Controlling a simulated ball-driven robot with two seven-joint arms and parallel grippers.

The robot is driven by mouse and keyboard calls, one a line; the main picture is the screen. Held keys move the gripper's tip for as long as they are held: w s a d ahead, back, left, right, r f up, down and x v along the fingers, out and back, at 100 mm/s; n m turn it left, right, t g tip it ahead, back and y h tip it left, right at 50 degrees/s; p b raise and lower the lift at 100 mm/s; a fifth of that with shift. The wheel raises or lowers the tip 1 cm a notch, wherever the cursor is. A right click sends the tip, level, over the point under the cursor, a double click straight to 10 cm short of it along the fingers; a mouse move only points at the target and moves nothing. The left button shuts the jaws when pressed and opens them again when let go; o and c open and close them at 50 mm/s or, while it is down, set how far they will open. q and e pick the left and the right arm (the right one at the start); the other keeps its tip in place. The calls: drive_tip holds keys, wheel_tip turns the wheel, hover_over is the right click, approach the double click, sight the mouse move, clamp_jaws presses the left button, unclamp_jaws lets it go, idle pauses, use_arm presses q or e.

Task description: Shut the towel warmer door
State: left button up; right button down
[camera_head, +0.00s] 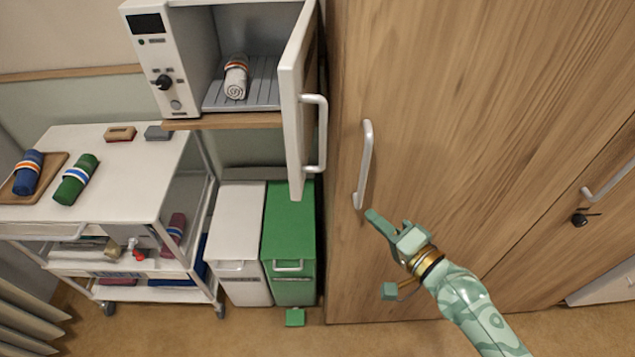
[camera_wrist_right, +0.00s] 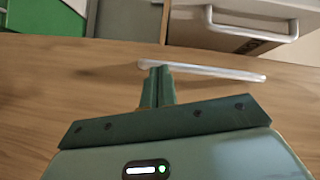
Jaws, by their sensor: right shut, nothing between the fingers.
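The towel warmer (camera_head: 165,70) is a white box at the top left of the head view, with a dark display and knobs on its front panel. Its door (camera_head: 293,110) stands wide open, swung out at the right side, with a white bar handle (camera_head: 320,135). A rolled white towel (camera_head: 235,78) with an orange band lies on the rack inside. My right gripper (camera_head: 374,218) is shut and empty, in front of the wooden cabinet, right of and below the door. The wrist view shows its closed fingers (camera_wrist_right: 159,85). My left gripper is not in view.
The wooden wardrobe (camera_head: 450,110) with a white handle (camera_head: 365,160) is close to my right gripper. A white bin (camera_head: 235,235) and a green bin (camera_head: 290,235) stand below the warmer. A white trolley (camera_head: 120,190) with rolled towels stands at the left.

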wheel_tip(320, 180, up, 4)
drive_tip(key=s+a+m+y, duration=0.1)
drive_tip(key=s+a+m, duration=0.1)
use_arm(q)
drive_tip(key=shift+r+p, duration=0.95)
drive_tip(key=shift+p, duration=0.1)
use_arm(e)
drive_tip(key=w+a+m, duration=0.1)
drive_tip(key=w+a, duration=0.8)
drive_tip(key=shift+a, duration=0.4)
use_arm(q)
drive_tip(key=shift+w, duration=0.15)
use_arm(e)
drive_tip(key=shift+w, duration=0.1)
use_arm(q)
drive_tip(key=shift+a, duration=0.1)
